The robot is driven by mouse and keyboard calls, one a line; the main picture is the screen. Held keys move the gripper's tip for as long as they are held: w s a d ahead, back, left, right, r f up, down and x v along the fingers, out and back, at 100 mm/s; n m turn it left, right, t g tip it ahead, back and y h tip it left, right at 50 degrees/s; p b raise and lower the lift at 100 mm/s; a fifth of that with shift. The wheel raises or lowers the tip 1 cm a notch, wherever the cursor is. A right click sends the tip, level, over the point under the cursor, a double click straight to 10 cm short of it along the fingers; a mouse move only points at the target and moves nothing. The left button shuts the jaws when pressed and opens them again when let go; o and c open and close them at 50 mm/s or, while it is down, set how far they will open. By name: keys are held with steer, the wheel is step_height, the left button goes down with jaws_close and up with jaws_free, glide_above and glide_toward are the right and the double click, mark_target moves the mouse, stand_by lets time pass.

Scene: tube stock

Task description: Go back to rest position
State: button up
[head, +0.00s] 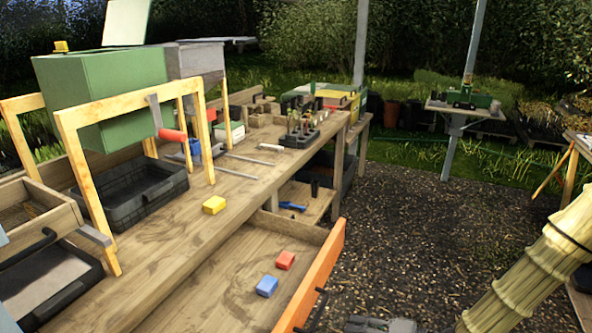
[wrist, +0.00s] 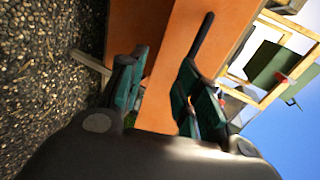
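My gripper (wrist: 158,78) shows in the wrist view with its two dark green fingers apart and nothing held between them. The orange drawer front (wrist: 150,110) lies beyond the fingers, with its black handle (wrist: 201,36) past the tip of the right finger. I cannot tell whether a finger touches the handle. In the head view the drawer is pulled out, and its orange front (head: 318,275) faces right. A red block (head: 285,260) and a blue block (head: 267,286) lie inside the drawer. A grey part at the bottom edge may be my gripper; its fingers are not visible there.
A yellow block (head: 214,205) lies on the wooden bench (head: 190,240). A green hopper (head: 100,95), wooden frames (head: 75,150) and a black tray (head: 130,190) stand at left. A tied bundle of canes (head: 535,260) leans at right. Gravel ground (head: 430,220) lies open between.

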steer(key=s+f+n+g+h+p, duration=0.25)
steer(key=s+f+h, duration=0.35)
steer(key=s+f, duration=0.55)
steer(key=s+d+f+n+g+h+p, duration=0.1)
steer(key=s+d+f+g+h, duration=0.1)
steer(key=s, duration=0.6)
steer(key=s+d+f+n+g+h, duration=0.1)
steer(key=s+d+f+g+h, duration=0.1)
steer(key=s, duration=0.5)
steer(key=shift+s+d+f+n+h+p, duration=0.35)
steer(key=shift+d+h, duration=0.35)
steer(key=shift+h, duration=0.4)
